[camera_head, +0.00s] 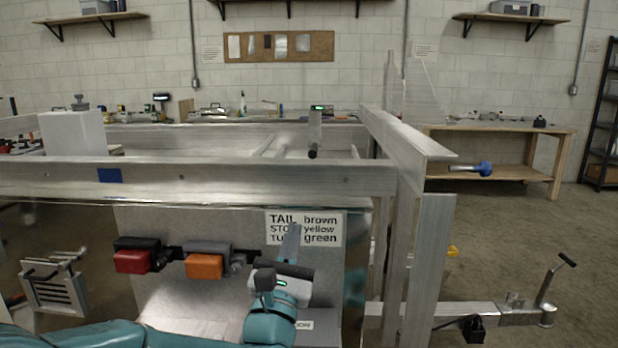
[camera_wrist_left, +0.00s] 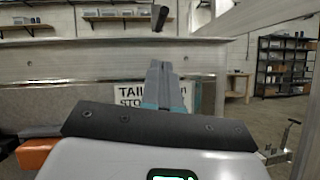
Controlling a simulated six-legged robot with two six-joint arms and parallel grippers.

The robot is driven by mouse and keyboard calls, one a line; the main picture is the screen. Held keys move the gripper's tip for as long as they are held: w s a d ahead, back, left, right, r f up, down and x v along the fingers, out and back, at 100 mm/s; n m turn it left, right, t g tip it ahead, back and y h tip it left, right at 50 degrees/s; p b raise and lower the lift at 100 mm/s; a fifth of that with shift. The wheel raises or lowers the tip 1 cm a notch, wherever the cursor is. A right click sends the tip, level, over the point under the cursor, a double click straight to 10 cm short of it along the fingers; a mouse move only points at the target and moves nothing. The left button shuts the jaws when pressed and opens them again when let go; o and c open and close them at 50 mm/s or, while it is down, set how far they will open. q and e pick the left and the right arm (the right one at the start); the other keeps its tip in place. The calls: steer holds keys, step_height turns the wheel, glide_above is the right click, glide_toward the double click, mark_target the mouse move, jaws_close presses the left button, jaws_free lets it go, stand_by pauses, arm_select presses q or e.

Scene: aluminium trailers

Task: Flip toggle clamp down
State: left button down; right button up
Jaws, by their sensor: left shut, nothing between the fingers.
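I cannot tell for sure which part is the toggle clamp. A grey upright piece (camera_head: 315,130) with a black lower end shows above the near rail; a black handle (camera_wrist_left: 160,17) shows beyond my fingers in the left wrist view. A raised lever with a black grip (camera_head: 567,260) stands on the trailer's coupler at the right. My left gripper (camera_head: 292,228) is shut and empty, its fingers pointing up in front of the label sign (camera_head: 325,228). In the left wrist view its fingertips (camera_wrist_left: 160,65) are together, below the black handle. My right gripper is not in view.
The near aluminium rail (camera_head: 230,177) runs across above my left gripper. Red (camera_head: 133,262) and orange (camera_head: 204,266) lights hang on the panel beside it. An upright post (camera_head: 428,270) stands to the right. A wooden bench (camera_head: 500,172) is behind; open floor lies at right.

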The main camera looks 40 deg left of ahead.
arm_select(q)
steer(key=s+d+r+p+x, duration=0.1)
steer(key=p+x, duration=0.3)
steer(key=x, duration=0.8)
steer(key=shift+w+r, duration=0.25)
steer(key=shift+r, duration=0.65)
steer(key=shift+r+p, duration=0.1)
steer(key=shift+p, duration=0.2)
